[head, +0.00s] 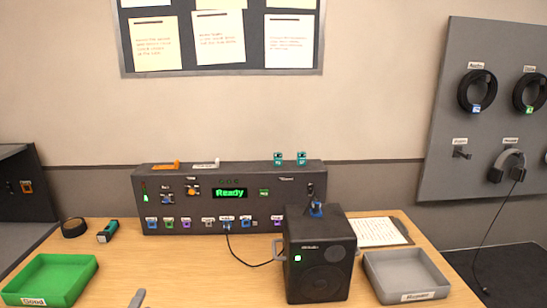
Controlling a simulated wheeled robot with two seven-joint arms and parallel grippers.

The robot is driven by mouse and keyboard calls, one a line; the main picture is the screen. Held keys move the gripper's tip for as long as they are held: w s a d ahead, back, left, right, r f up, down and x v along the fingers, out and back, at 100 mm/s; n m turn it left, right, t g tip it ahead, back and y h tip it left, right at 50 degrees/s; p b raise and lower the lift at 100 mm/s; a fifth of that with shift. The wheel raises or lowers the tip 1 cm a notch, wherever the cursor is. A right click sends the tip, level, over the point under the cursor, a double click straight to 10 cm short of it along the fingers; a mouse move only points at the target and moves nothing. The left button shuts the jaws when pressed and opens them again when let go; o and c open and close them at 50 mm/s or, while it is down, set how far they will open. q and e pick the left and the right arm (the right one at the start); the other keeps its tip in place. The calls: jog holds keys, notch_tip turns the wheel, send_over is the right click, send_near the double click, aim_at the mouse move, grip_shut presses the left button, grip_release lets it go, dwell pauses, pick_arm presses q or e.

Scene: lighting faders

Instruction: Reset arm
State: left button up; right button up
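A slim grey tip (137,298), which looks like part of my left gripper, pokes in at the bottom edge left of centre. It is over the table's front part, apart from the green tray and the speaker. The rest of it is out of frame, so I cannot tell if it is open or shut. My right gripper is not in view.
A dark console (232,200) reading "Ready" stands at the back of the wooden table (190,265). A black speaker (320,262) stands in front, cabled to it. A green tray (50,278) is left, a grey tray (405,275) right. A torch (108,231) and tape roll (74,228) lie back left.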

pick_arm(q)
jog(key=s+a+f+n+g+y, duration=0.1)
jog(key=s+a+f+n+g, duration=0.15)
jog(key=f, duration=0.85)
jog(key=s+a+f+n+g+y, duration=0.1)
jog(key=a+f+n+g, duration=0.15)
jog(key=f, duration=0.85)
jog(key=s+f+n+g, duration=0.2)
jog(key=s+f, duration=0.3)
jog(key=f, duration=0.3)
jog(key=s+f+n+g, duration=0.1)
jog(key=s+f+g, duration=0.1)
jog(key=s+f, duration=0.45)
jog(key=s+d+f+n+g+h, duration=0.1)
jog(key=s+d+f+n+g, duration=0.1)
jog(key=s+f, duration=0.4)
jog(key=s+d+f+n+g+h, duration=0.1)
jog(key=s+d+f, duration=0.4)
jog(key=s, duration=0.8)
jog(key=s+d+f+n+g+h, duration=0.1)
jog(key=s+d+f+n+g, duration=0.3)
jog(key=s+f, duration=0.5)
jog(key=shift+s+d+g, duration=0.15)
jog(key=shift+s+g, duration=0.15)
jog(key=shift+g, duration=0.2)
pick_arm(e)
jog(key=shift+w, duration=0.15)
